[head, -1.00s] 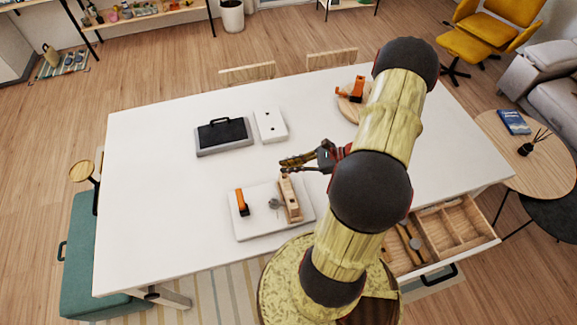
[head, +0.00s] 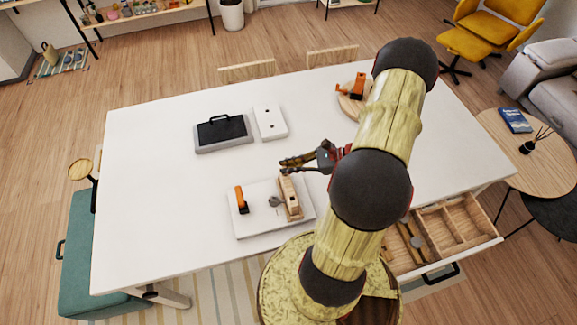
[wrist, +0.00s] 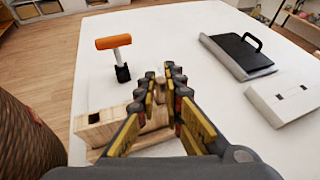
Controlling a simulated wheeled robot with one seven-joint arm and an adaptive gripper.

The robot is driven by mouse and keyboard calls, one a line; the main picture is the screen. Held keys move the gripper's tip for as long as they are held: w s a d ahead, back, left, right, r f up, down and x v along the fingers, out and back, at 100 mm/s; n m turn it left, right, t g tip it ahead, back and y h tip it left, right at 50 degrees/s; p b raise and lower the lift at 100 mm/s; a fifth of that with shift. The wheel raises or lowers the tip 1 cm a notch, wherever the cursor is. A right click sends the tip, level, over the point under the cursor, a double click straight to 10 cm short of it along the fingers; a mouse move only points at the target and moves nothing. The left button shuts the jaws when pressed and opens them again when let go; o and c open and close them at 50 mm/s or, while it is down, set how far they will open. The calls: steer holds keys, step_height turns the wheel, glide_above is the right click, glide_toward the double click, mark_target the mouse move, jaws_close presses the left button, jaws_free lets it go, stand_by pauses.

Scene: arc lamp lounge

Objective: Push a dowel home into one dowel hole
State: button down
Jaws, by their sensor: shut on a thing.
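A pale wooden block (head: 288,198) stands on a white board (head: 258,228) near the front of the table. It also shows in the wrist view (wrist: 98,125), with a dark hole in its near left part. My gripper (head: 286,166) is above and just behind the block in the head view. In the wrist view my gripper (wrist: 165,76) is shut on a small pale wooden piece, the dowel (wrist: 159,92). The fingers hide much of it and part of the block, so I cannot tell whether the dowel touches a hole.
An orange-handled tool (head: 241,200) and a small grey piece (head: 275,202) are left of the block. A grey case (head: 223,148) and a white box with dark holes (head: 270,124) lie farther back. An open drawer (head: 440,235) juts out at the right front. The table's left is clear.

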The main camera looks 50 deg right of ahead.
steer(key=shift+f+b, duration=0.35)
steer(key=shift+f, duration=0.2)
steer(key=c, duration=1.8)
jaws_free()
steer(key=shift+c, duration=0.2)
steer(key=v, duration=1.2)
